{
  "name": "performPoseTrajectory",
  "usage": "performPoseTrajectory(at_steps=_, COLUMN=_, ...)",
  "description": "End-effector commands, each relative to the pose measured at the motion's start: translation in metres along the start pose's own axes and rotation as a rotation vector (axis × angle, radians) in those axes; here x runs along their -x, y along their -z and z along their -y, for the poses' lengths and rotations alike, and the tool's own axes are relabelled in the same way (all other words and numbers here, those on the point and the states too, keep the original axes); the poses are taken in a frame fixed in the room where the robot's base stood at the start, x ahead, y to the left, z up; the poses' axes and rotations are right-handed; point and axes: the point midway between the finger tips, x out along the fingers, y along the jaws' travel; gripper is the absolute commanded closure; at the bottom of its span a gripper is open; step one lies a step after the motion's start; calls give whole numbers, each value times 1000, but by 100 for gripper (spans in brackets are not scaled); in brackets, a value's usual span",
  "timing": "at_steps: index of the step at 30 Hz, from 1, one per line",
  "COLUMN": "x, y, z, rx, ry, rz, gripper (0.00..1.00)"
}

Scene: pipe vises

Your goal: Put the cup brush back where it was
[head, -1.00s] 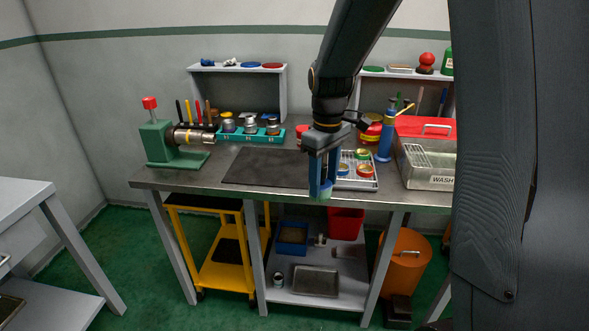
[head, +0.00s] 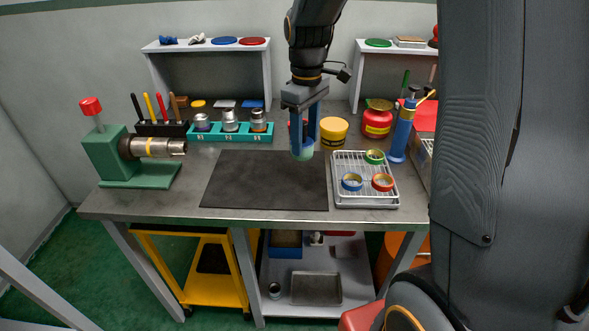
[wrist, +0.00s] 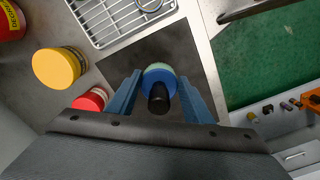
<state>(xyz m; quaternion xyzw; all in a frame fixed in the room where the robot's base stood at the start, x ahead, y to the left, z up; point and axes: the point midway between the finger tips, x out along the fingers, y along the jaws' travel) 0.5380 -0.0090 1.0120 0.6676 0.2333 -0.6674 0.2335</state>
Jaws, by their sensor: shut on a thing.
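My gripper (head: 304,144) is shut on the cup brush (head: 303,154), which hangs between its blue fingers above the far right part of the dark mat. In the head view only its pale green lower end shows; the fingers hide the rest. In the wrist view the cup brush (wrist: 160,80) shows a blue body, a pale green rim and a black shank pointing toward the camera. It looks clear of the mat. A teal holder (head: 212,138) with numbered places stands to the left and bears metal-topped items.
The dark mat (head: 250,185) is bare. A wire rack tray (head: 345,165) with blue, red and green rings lies at right. A green vise (head: 120,160) stands left.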

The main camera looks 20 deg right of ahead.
Motion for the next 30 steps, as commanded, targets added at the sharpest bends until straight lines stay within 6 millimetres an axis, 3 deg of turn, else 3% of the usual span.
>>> performPoseTrajectory(at_steps=9, x=-46, y=2, z=5, rx=9, ry=3, rz=4, gripper=74)
performPoseTrajectory(at_steps=21, x=-92, y=1, z=4, rx=7, ry=3, rz=3, gripper=74)
performPoseTrajectory(at_steps=30, x=-100, y=1, z=2, rx=5, ry=0, rz=0, gripper=74)
